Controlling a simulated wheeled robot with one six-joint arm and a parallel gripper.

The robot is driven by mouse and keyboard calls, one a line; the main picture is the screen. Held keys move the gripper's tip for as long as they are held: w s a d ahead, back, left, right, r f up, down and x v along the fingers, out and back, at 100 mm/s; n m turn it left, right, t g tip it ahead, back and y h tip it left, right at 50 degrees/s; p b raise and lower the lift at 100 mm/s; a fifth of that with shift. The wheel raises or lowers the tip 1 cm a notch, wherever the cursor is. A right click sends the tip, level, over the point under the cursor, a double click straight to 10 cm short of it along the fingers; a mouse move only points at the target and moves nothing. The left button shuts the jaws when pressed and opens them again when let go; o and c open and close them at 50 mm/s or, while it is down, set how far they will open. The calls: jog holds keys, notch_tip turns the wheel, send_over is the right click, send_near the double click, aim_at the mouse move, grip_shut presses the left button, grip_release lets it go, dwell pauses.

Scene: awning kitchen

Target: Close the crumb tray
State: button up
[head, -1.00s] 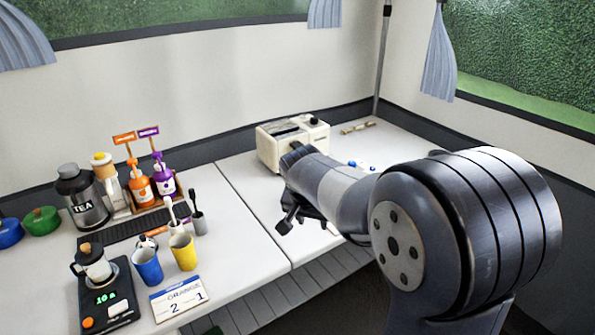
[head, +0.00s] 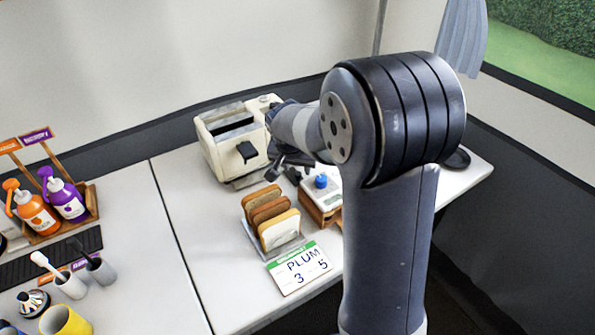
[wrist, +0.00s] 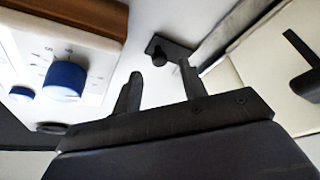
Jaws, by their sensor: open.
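The cream toaster (head: 222,150) stands at the back of the right-hand table, with a dark lever on its front. A greyish strip, which looks like the crumb tray (head: 245,181), shows low at its front. In the wrist view, the toaster (wrist: 250,82) is at the right. A dark flat plate with a round knob, probably the tray's end (wrist: 158,44), sticks out past its base. My gripper (head: 290,166) is in front of the toaster's right side, partly hidden by my arm. In the wrist view its two fingers (wrist: 160,70) are apart and empty, with the knob just beyond them.
A wooden-sided box with blue knobs (head: 321,195) is close beside my gripper, at the left in the wrist view (wrist: 65,80). A rack of bread slices (head: 272,221) and a PLUM 3 5 card (head: 299,268) are in front. Bottles and cups stand left.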

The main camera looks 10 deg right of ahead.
jog(key=shift+x, duration=1.5)
grip_shut()
